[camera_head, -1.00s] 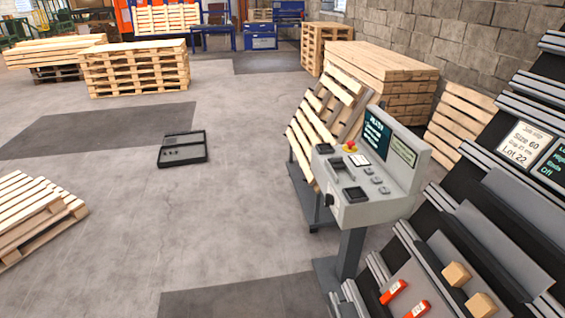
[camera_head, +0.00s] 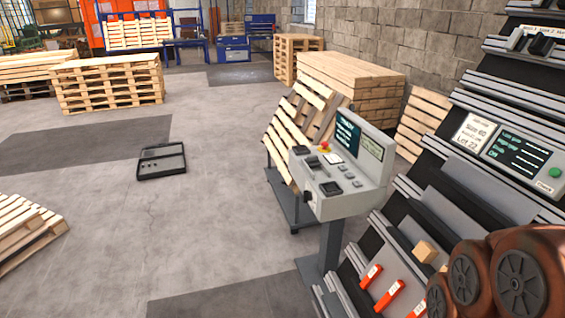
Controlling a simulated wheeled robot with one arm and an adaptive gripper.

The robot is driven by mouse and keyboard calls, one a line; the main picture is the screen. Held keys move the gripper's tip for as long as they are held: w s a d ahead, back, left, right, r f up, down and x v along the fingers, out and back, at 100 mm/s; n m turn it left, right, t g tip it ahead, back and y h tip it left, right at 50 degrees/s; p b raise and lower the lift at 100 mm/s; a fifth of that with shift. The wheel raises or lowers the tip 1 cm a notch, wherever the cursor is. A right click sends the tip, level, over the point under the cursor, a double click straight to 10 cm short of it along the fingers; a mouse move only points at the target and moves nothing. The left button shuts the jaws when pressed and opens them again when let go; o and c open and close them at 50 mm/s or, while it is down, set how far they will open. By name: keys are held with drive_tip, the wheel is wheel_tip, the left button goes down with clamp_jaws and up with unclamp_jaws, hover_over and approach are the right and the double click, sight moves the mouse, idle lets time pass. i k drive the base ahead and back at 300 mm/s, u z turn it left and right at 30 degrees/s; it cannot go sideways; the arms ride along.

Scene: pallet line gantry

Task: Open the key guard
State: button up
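A grey control console (camera_head: 365,203) stands on a post right of the middle. Its sloped top carries a red push button (camera_head: 324,146), dark square pads (camera_head: 331,188), small grey buttons and a raised grey part (camera_head: 318,163). A dark knob (camera_head: 307,196) sits on its front left face. Which of these parts is the key guard I cannot tell at this size, nor whether it is open or shut. Brown-red links of my arm show at the lower right. My gripper is out of view.
A sloped dark rack (camera_head: 450,190) fills the right side, with orange-red tagged pieces (camera_head: 389,297), a wooden block (camera_head: 425,251) and a display panel (camera_head: 521,158). A pallet cart (camera_head: 290,205) stands behind the console.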

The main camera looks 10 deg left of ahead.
sight(312, 161)
drive_tip(key=u, duration=0.25)
drive_tip(key=k, duration=0.5)
drive_tip(key=u, duration=0.35)
drive_tip(key=i, duration=3.15)
drive_tip(key=z, duration=0.15)
